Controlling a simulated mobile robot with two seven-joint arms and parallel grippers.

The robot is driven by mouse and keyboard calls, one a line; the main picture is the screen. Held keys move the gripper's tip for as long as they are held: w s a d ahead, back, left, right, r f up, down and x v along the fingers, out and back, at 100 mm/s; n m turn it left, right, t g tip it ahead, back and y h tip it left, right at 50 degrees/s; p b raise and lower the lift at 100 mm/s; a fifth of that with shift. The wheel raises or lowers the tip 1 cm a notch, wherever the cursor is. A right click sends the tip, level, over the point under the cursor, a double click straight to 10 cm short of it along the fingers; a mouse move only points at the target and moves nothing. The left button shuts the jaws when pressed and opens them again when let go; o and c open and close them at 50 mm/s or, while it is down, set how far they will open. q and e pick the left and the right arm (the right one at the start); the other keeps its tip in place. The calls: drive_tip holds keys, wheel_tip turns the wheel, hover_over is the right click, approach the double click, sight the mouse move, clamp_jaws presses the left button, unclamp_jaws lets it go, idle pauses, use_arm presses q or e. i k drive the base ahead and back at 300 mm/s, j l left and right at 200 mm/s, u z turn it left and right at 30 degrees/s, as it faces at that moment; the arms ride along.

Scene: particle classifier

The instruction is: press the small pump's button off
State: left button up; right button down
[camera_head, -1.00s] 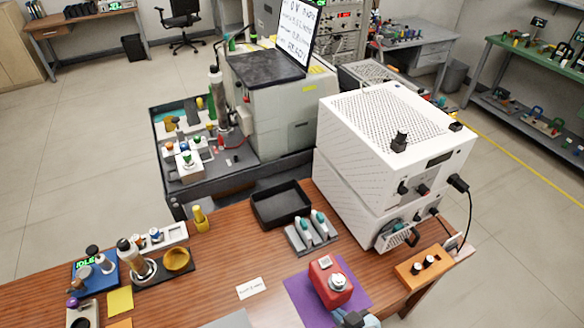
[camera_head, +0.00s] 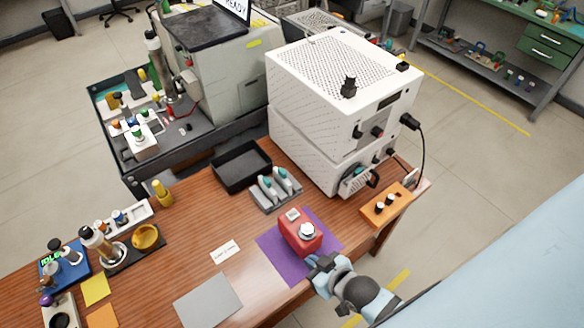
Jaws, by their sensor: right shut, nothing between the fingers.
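My right gripper (camera_head: 319,264) is shut and empty, just in front of the pump's near right side. I cannot tell whether it touches the pump. My left gripper is not in view.
A grey rack (camera_head: 263,201) and black tray (camera_head: 217,178) stand behind the pump. White stacked instruments (camera_head: 294,129) are behind right, with an orange block (camera_head: 373,218) in front. A white label (camera_head: 225,250) and grey sheet (camera_head: 208,302) lie left.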

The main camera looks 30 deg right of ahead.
sight(292, 215)
drive_tip(key=l+z, duration=0.15)
drive_tip(key=z, duration=0.2)
drive_tip(key=l+z, duration=0.15)
drive_tip(key=z, duration=0.25)
